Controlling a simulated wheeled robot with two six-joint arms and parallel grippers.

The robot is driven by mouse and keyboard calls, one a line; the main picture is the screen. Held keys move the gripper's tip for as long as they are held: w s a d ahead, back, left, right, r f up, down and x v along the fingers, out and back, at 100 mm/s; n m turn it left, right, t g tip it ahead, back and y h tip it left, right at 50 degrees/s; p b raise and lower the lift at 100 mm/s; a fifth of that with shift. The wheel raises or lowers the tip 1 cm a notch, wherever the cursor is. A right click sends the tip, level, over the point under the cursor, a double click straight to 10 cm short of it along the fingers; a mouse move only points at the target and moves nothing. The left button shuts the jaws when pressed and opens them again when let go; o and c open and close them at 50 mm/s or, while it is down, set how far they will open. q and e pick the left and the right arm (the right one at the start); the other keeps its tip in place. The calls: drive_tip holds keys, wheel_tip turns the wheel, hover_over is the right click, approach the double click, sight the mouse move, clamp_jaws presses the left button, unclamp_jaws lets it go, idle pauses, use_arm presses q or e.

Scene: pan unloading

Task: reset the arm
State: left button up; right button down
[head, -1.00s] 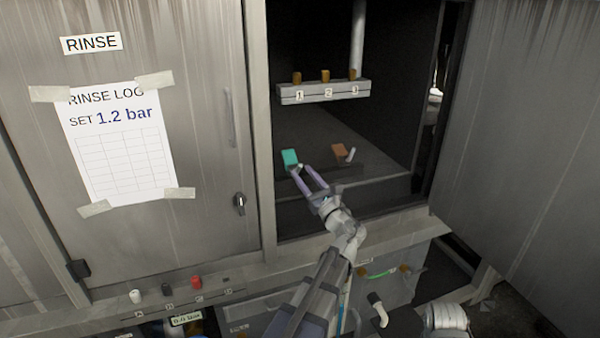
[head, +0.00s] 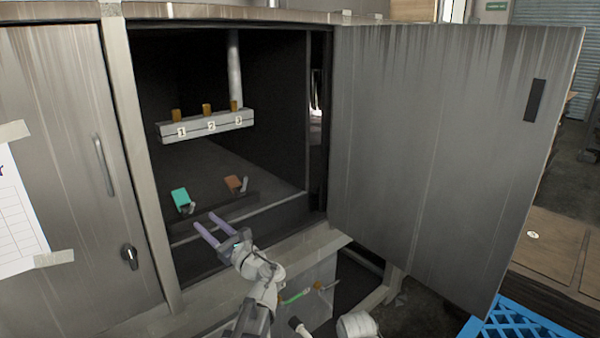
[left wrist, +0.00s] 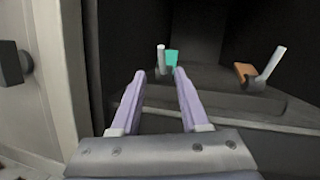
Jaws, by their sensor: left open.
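My left gripper (head: 209,227) is open and empty at the mouth of the open cabinet, with its two purple fingers pointing inward. In the left wrist view the fingers (left wrist: 160,75) are spread apart with nothing between them. A teal block (head: 180,198) with a pale peg-like handle beside it lies beyond the fingertips, apart from them; the teal block also shows in the left wrist view (left wrist: 172,58). An orange-brown block (head: 233,183) with a grey handle sits to its right, also in the left wrist view (left wrist: 244,71). My right gripper is not in view.
A grey bar (head: 206,125) numbered 1, 2, 3 with brass-coloured fittings hangs inside above the blocks. The cabinet door (head: 440,150) stands open at right. A closed door with a black knob (head: 129,257) is at left. A blue grate (head: 520,325) lies at lower right.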

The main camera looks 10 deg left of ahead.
use_arm(q)
drive_tip(key=s+d+f+n+g+h+p, duration=0.3)
drive_tip(key=s+d+n+h+p, duration=0.2)
drive_tip(key=d, duration=0.4)
drive_tip(key=s+d+f+n+g+h+p, duration=0.3)
drive_tip(key=s+d+n+h+p, duration=0.3)
drive_tip(key=s+d, duration=0.3)
drive_tip(key=s+d+f+n+g+h+p, duration=0.2)
drive_tip(key=s+d+n+g+h+p, duration=0.2)
drive_tip(key=d, duration=0.6)
drive_tip(key=s+n+h+p, duration=0.2)
drive_tip(key=s+n+p, duration=0.1)
drive_tip(key=s, duration=0.1)
drive_tip(key=shift+d+f, duration=0.2)
drive_tip(key=shift+f, duration=0.2)
